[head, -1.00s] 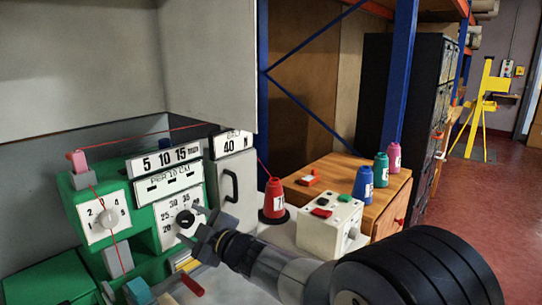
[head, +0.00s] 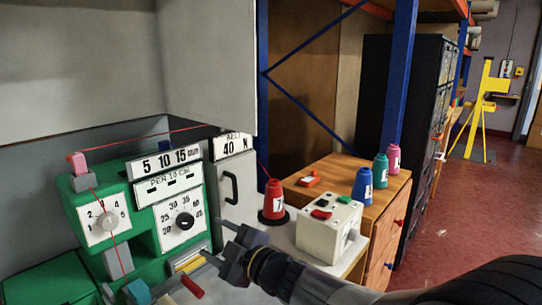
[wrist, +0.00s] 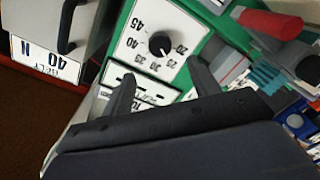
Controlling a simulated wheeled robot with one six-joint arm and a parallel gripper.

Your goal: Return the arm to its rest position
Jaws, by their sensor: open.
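My gripper (head: 228,248) is open and empty in the head view. It is in front of the green machine (head: 135,245), a little right of and below its black dial (head: 185,221). In the wrist view the two fingers of my gripper (wrist: 163,85) stand apart with nothing between them. The black dial also shows in the wrist view (wrist: 160,44), beyond the fingertips and apart from them. My arm comes in from the lower right of the head view.
A red thread cone (head: 273,200) and a white control box (head: 328,228) stand right of the machine. Blue (head: 363,187), teal and pink cones stand on the wooden cabinet (head: 318,181). A red-handled lever (head: 192,286) is below my gripper.

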